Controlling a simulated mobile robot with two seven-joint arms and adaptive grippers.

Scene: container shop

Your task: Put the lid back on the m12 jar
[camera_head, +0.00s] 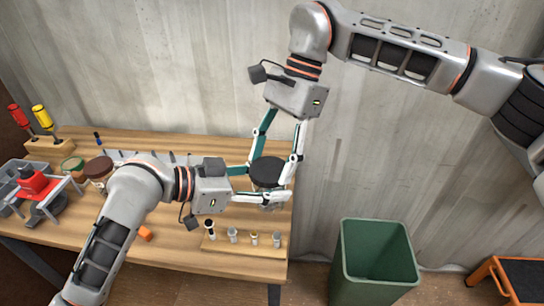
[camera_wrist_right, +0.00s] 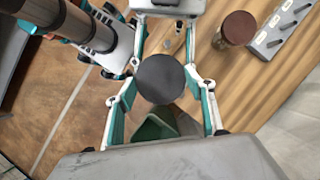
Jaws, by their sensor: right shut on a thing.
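A round black lid (camera_head: 267,172) is between the fingers of my right gripper (camera_head: 277,162), which points down and is shut on it. The lid also shows in the right wrist view (camera_wrist_right: 160,79), flat side towards the camera. Part of a clear jar (camera_head: 270,205) shows below the lid, near the bench's right end. My left gripper (camera_head: 266,184) reaches in from the left, with its fingers around the jar's place below the lid. Whether they touch the jar is hidden. I cannot tell whether the lid rests on the jar or is above it. No label is readable.
A brown-lidded jar (camera_head: 98,168) stands further left on the bench. A wooden rack (camera_head: 222,246) with several small fittings lies at the front edge. A green bin (camera_head: 375,262) stands on the floor to the right. Red and grey tools (camera_head: 38,184) crowd the left end.

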